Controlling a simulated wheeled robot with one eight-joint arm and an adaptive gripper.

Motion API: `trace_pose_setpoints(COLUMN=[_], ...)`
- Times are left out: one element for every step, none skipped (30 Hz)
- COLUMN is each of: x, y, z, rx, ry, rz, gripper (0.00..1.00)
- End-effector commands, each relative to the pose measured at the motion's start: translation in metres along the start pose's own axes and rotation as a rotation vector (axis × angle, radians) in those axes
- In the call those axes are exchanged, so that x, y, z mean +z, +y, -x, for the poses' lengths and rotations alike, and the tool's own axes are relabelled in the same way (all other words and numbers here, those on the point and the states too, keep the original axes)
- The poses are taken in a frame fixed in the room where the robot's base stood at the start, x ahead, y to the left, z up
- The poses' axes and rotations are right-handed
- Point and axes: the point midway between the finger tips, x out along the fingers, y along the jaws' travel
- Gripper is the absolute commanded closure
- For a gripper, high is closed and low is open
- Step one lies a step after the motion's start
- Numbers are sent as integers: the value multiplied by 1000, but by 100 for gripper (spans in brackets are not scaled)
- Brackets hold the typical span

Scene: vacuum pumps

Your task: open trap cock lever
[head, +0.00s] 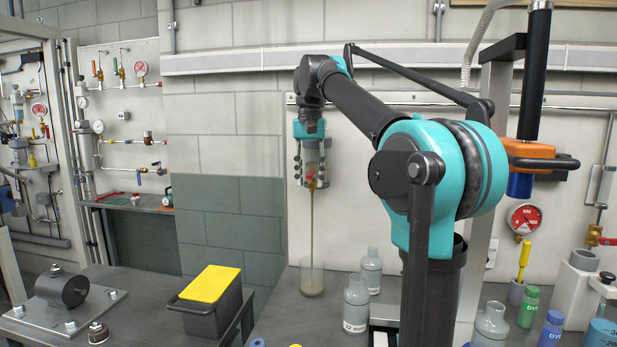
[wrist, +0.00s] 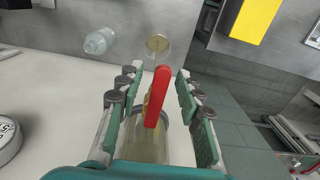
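The red trap cock lever (wrist: 157,98) stands between my gripper's two fingers in the wrist view, with a gap on each side. In the head view the lever (head: 312,180) is small, just below my gripper (head: 310,165). My gripper (wrist: 157,82) is open, its green-padded fingers apart and around the lever. Behind the lever is the clear trap vessel (wrist: 145,140), partly hidden by the gripper. A thin brownish stream (head: 312,225) runs from the cock down into a glass beaker (head: 312,280), which holds some liquid. The beaker also shows in the wrist view (wrist: 158,46).
Grey bottles (head: 371,270) stand right of the beaker on the bench. A black bin with a yellow lid (head: 211,284) stands at the left. A wall panel with a red gauge (head: 524,218) is at the right.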

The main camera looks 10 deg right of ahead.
Motion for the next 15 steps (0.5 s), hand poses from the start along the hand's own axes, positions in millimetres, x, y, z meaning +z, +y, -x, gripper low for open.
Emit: trace_pose_setpoints(x=[0,0,0,0,0,0,0,0,0,0,0,0,0,0,0], y=[0,0,0,0,0,0,0,0,0,0,0,0,0,0,0], z=[0,0,0,1,1,2,3,4,5,6,7,9,10,11,12], rx=[0,0,0,0,0,0,0,0,0,0,0,0,0,0,0], ry=[0,0,0,0,0,0,0,0,0,0,0,0,0,0,0], rz=[0,0,0,0,0,1,1,1,1,1,1,1,1,1,1], gripper=[64,64,64,64,64,64,64,64,64,64,64,64,64,64,64])
